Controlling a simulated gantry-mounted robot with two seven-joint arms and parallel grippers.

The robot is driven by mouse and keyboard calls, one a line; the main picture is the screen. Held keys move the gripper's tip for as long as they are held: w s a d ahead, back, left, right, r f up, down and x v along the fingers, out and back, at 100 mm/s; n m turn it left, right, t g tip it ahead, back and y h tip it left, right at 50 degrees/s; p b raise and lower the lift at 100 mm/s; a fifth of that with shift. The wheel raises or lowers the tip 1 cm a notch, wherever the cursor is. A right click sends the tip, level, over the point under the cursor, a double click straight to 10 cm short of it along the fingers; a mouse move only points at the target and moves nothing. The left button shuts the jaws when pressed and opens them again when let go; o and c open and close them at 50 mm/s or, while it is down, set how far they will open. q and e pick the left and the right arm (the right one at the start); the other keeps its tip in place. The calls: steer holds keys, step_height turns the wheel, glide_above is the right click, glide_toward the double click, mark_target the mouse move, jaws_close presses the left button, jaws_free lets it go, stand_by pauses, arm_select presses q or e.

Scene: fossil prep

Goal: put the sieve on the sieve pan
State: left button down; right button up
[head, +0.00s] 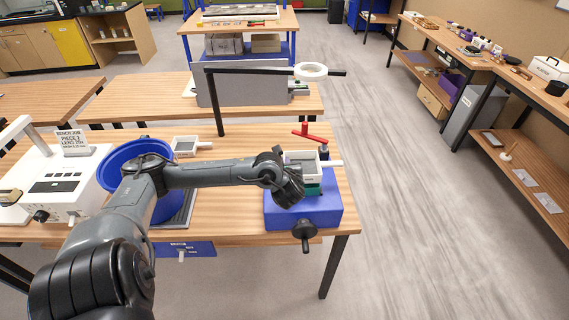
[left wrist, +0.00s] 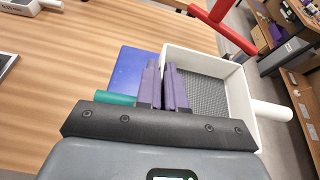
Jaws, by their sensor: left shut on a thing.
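The sieve (head: 305,156) is a white square frame with a white handle on its right side. Its grey mesh floor shows in the left wrist view (left wrist: 205,92). My left gripper (left wrist: 164,72) is shut on the sieve's left wall, with one purple finger on each side. In the head view the sieve is above the blue device (head: 290,212) at the table's right end; I cannot tell whether it touches anything below. A second white square piece with a handle (head: 187,147) lies left of it on the table; I cannot tell whether it is the sieve pan. My right gripper is out of view.
A red T-shaped handle (head: 313,133) stands just behind the sieve. A blue bucket (head: 125,160) and a white machine (head: 62,185) stand at the left. A black crank knob (head: 304,231) sticks out in front of the blue device.

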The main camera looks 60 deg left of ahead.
arm_select(q)
steer(key=shift+f, duration=0.15)
steer(key=shift+f+b, duration=0.65)
steer(key=shift+b, duration=0.05)
steer(key=shift+r, duration=0.15)
steer(key=c, duration=1.2)
jaws_free()
steer(key=shift+o, duration=0.2)
steer(key=shift+s+d+r+p, duration=0.1)
steer(key=shift+d+r+p, duration=0.2)
steer(key=shift+p, duration=0.3)
steer(key=p+v, duration=0.5)
steer(key=v, duration=0.1)
